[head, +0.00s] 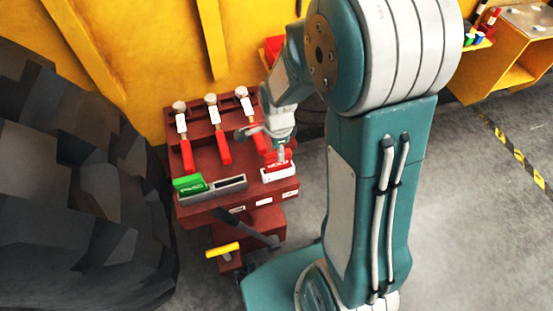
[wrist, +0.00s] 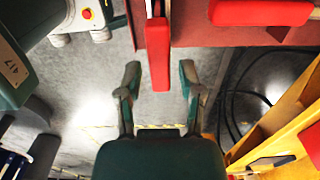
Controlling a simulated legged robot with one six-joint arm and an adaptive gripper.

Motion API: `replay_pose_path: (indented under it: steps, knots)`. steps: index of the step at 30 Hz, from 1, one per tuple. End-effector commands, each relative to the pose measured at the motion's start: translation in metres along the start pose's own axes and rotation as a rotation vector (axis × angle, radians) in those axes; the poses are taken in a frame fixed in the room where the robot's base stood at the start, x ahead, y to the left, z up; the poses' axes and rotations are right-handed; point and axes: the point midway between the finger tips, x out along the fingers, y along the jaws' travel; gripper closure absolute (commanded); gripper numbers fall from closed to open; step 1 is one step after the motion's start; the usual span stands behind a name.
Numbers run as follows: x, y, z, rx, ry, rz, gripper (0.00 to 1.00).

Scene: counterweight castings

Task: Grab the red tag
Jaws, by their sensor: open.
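In the head view the red tag (head: 279,155) with pale lettering stands in a white-fronted holder (head: 278,173) at the front right of a dark red stand (head: 240,205). My gripper (head: 265,142) is over the right side of the stand, close to the tag, and partly covers it and the rightmost red handle. In the wrist view my gripper (wrist: 160,68) is open, with fingers apart and empty. A long red bar (wrist: 159,55) shows between the fingers, with a gap on each side. I cannot tell from this view whether it is the tag or a handle.
A green tag (head: 188,184) stands in a grey slotted holder at the stand's front left. Red handles (head: 187,157) hang from silver fittings. A yellow-tipped lever (head: 222,249) juts out below. Dark castings (head: 75,200) fill the left; yellow panels stand behind. Floor is open at right.

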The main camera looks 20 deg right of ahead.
Motion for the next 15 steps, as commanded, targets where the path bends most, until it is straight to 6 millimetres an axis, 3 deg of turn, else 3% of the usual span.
replay_pose_path:
  steps: [7, 15]
  knots:
    - [0.022, 0.001, 0.000, -0.002, 0.000, 0.002, 0.51]
    - [0.061, 0.001, 0.000, -0.002, 0.000, 0.002, 0.51]
